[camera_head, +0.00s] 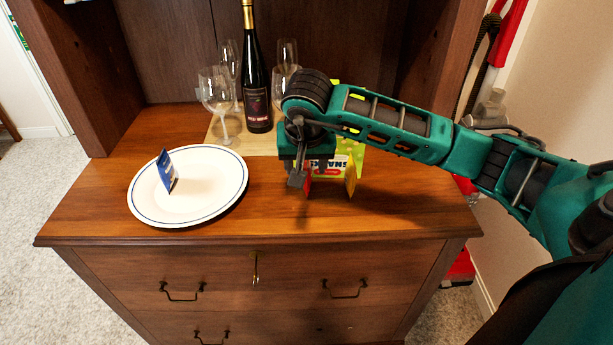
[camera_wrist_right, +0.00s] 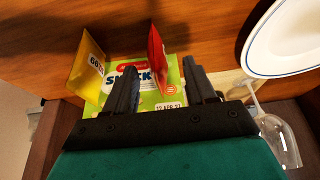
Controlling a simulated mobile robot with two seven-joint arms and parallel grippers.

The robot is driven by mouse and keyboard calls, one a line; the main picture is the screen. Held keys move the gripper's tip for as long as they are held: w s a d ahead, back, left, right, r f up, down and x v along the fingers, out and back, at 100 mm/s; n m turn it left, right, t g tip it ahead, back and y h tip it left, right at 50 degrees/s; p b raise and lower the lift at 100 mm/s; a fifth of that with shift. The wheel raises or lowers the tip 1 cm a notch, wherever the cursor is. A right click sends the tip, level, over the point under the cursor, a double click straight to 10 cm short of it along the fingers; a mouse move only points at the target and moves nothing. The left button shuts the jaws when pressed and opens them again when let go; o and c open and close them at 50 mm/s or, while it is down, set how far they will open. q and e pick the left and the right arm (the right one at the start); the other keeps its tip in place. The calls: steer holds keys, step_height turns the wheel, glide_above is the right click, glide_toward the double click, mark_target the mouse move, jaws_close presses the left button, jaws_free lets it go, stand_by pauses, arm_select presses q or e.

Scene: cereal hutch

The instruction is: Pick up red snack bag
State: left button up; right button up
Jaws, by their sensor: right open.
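The red snack bag (camera_wrist_right: 157,50) stands upright on the wooden hutch top. In the right wrist view it appears between the two fingers of my right gripper (camera_wrist_right: 160,78), which is open; I cannot tell whether either finger touches it. In the head view, only a sliver of the red bag (camera_head: 308,186) shows beside the dark fingers of my right gripper (camera_head: 301,176), which points down at the hutch top. The gripper and wrist hide the rest of the bag. My left gripper is in neither view.
A yellow bag (camera_head: 351,180) stands right of the red bag. A green snack package (camera_head: 345,165) is just behind them. A white plate (camera_head: 215,200) with a blue packet (camera_head: 167,172) lies left. A dark wine bottle (camera_head: 257,85) and several glasses (camera_head: 218,95) stand on a board behind.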

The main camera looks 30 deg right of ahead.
steer(key=x, duration=0.4)
steer(key=shift+d+f, duration=0.15)
steer(key=shift+d, duration=0.05)
steer(key=shift+c, duration=0.3)
steer(key=c, duration=1)
jaws_close()
